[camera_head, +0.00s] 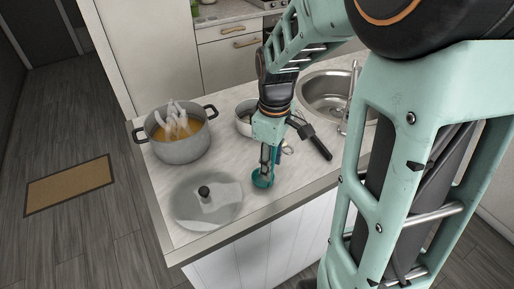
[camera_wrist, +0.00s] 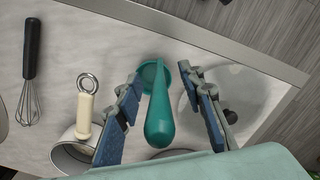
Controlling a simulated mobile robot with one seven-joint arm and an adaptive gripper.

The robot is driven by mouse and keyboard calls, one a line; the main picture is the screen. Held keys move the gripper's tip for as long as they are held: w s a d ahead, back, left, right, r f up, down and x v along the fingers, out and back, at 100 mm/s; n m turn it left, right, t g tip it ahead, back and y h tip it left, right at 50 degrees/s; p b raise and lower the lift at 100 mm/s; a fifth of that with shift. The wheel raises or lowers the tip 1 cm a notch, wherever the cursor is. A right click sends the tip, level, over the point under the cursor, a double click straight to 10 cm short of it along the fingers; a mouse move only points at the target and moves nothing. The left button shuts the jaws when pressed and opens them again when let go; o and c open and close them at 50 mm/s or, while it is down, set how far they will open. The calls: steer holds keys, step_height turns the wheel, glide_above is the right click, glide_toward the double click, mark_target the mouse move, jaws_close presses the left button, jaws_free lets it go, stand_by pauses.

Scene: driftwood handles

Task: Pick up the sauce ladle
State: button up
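The sauce ladle is teal; in the wrist view its handle (camera_wrist: 159,118) points toward the camera and its round bowl rests on the counter. In the head view its bowl (camera_head: 263,179) shows beside the lid, with the handle largely hidden by my gripper. My gripper (camera_wrist: 160,82) is open, with one blue-padded finger on each side of the ladle handle. Gaps show between the handle and both fingers. In the head view my gripper (camera_head: 267,160) is directly above the ladle bowl.
A glass lid (camera_head: 208,200) with a black knob lies left of the ladle. A large pot (camera_head: 181,147) stands behind it. A whisk (camera_wrist: 30,65) and a cream-handled utensil (camera_wrist: 86,108) lie nearby. A sink (camera_head: 325,95) is behind right. The counter's front edge is close.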

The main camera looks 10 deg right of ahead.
steer(key=shift+c, duration=0.2)
jaws_close()
steer(key=shift+r, duration=0.15)
